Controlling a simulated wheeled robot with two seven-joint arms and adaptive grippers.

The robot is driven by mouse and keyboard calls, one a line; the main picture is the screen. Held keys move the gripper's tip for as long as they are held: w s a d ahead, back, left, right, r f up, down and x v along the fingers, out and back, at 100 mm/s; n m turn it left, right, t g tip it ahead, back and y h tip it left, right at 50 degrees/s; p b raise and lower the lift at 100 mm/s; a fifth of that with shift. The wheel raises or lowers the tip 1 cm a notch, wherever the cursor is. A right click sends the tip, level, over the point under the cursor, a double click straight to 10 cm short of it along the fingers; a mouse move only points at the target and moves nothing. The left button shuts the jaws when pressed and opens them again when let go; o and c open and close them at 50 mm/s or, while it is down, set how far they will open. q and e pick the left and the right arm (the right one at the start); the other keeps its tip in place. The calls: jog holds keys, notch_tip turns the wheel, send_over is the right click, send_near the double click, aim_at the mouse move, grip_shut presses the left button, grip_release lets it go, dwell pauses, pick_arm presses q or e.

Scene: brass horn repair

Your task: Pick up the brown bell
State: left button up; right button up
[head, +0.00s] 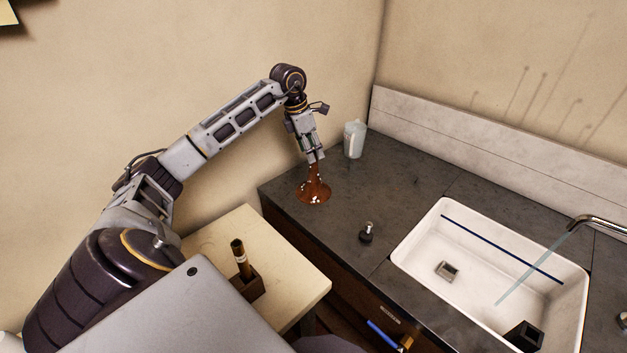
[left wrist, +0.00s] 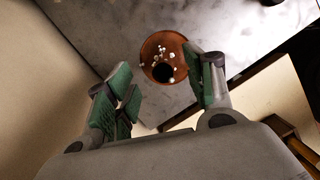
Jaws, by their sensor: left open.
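The brown bell (head: 314,190) stands on the dark counter near its left end, wide flared end down, with pale specks on it. My left gripper (head: 316,160) points down at the narrow top of the bell. In the left wrist view the bell (left wrist: 163,52) shows from above as a brown disc with a dark round middle. There the open fingers of my left gripper (left wrist: 160,92) stand on either side of the bell's line, with green pads. I cannot tell whether the fingers touch the bell. My right gripper is not in view.
A pale mug (head: 354,140) stands behind the bell near the wall. A small dark-based object (head: 367,232) stands on the counter before the white sink (head: 418,247). A pale side table (head: 297,262) holds a small brown holder (head: 247,285).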

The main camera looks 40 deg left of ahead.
aim_at(313, 173)
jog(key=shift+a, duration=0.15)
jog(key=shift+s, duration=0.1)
pick_arm(q)
jog(key=shift+f, duration=0.2)
jog(key=shift+d+f, duration=0.1)
jog(key=shift+f, duration=0.3)
jog(key=shift+s+p+x, duration=0.15)
jog(key=shift+p+x, duration=0.05)
jog(key=shift+x, duration=0.45)
jog(key=shift+s+p+x, duration=0.15)
jog(key=shift+x, duration=0.55)
jog(key=shift+w+d+f, duration=0.1)
jog(key=shift+w+f, duration=0.15)
jog(key=shift+f, duration=0.5)
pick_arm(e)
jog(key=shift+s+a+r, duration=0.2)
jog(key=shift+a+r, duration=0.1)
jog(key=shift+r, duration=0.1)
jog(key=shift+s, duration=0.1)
